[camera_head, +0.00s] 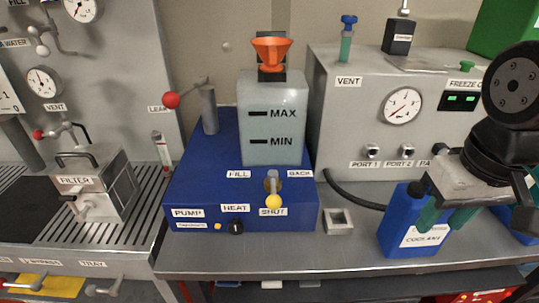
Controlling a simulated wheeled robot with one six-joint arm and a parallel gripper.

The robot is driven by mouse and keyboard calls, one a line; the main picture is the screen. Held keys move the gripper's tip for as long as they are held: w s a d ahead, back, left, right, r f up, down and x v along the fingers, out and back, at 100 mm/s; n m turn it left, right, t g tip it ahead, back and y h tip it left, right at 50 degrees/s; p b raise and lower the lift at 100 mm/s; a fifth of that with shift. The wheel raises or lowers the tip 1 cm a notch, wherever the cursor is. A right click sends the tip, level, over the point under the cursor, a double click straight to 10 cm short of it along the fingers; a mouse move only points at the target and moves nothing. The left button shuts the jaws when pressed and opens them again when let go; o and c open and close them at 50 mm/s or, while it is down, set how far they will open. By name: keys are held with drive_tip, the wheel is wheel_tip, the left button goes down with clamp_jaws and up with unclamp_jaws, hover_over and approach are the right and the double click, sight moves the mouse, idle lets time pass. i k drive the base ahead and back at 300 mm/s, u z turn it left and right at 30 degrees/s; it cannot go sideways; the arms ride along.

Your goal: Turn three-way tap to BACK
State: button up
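The three-way tap (272,184) is on the top front of a blue unit (185,190). Its lever has a yellow knob (273,202) and points toward the front, at the SHUT label (273,212). The FILL label (238,174) is behind it to the left and the BACK label (299,174) behind it to the right.
A translucent tank (272,125) with an orange funnel (271,52) stands behind the tap. A red-knobbed lever (172,100) is at the left. A blue coolant bottle (396,232) and a small square socket (338,221) are to the right. The space above the tap is clear.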

sight(274, 201)
drive_tip(key=u, duration=0.25)
drive_tip(key=k, duration=1.05)
drive_tip(key=u, duration=0.3)
